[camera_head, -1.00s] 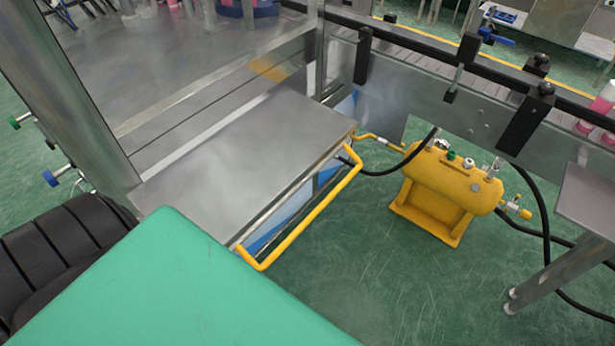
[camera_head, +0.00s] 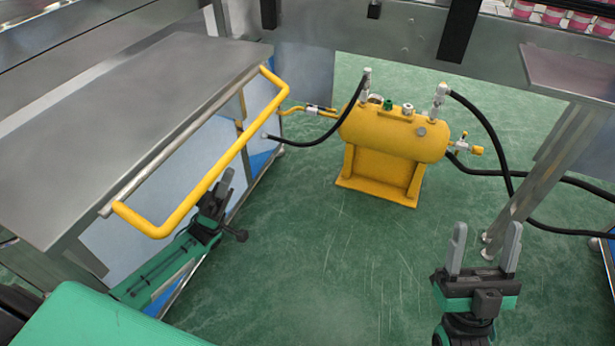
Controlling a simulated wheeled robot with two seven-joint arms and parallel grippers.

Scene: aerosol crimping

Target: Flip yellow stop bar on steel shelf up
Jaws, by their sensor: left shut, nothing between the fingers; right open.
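The yellow stop bar (camera_head: 212,172) hangs out from the right edge of the steel shelf (camera_head: 120,110), below the level of its top. It is a U-shaped tube with one end near the shelf's front corner and the other near its far corner. My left gripper (camera_head: 226,180) is shut and empty, just below and to the right of the bar's long middle section. Whether it touches the bar I cannot tell. My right gripper (camera_head: 484,245) is open and empty, over the green floor at the lower right, well away from the bar.
A yellow tank (camera_head: 395,135) with black hoses stands on the green floor (camera_head: 330,240) right of the shelf. A steel table (camera_head: 575,70) with legs stands at the right. A conveyor frame runs along the back. The floor between shelf and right gripper is clear.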

